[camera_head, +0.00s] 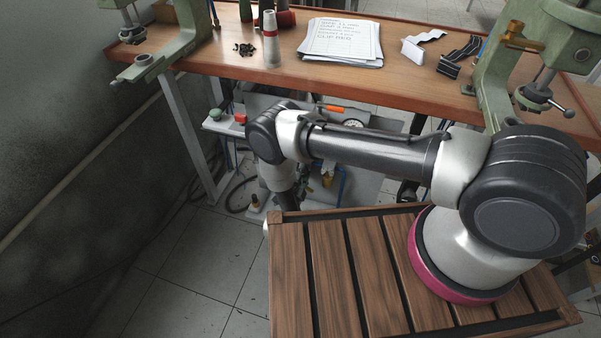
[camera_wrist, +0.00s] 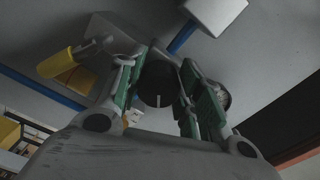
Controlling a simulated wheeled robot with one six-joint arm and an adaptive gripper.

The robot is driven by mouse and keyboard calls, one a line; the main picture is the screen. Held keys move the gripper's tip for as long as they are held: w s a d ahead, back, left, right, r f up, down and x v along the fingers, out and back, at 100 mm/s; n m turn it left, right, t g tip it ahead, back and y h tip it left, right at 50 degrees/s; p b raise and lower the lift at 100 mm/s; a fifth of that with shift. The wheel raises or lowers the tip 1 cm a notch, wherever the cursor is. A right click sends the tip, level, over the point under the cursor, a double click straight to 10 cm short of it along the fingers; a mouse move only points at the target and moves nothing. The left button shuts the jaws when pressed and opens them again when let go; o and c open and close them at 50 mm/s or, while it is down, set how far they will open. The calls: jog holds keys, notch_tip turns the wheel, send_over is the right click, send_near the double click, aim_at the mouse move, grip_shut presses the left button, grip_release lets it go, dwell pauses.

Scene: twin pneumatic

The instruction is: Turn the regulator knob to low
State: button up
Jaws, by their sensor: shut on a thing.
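The regulator knob (camera_wrist: 155,88) is a dark round knob with a short white mark, which points toward the bottom of the wrist view. My gripper (camera_wrist: 160,74) is shut on it, with one green-padded finger on each side. Part of the knob's edge is hidden by the fingers. In the head view my arm reaches down to the grey pneumatic panel (camera_head: 370,190) under the workbench.
A yellow handle (camera_wrist: 58,63) lies left of my fingers, and a pale block (camera_wrist: 214,12) with a blue tube sits above. In the head view a gauge (camera_head: 352,125), an orange handle (camera_head: 330,108) and a red button (camera_head: 240,118) are near my arm, below the workbench (camera_head: 225,60).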

jog(key=n, duration=0.5)
jog(key=shift+f+n, duration=0.15)
jog(key=shift+n, duration=0.15)
jog(key=n, duration=0.5)
jog(key=shift+s+d, duration=0.1)
jog(key=shift+n, duration=0.3)
jog(key=o, duration=1)
jog(key=shift+o, duration=0.2)
jog(key=v, duration=0.7)
jog(key=shift+s, duration=0.2)
jog(key=shift+s, duration=0.1)
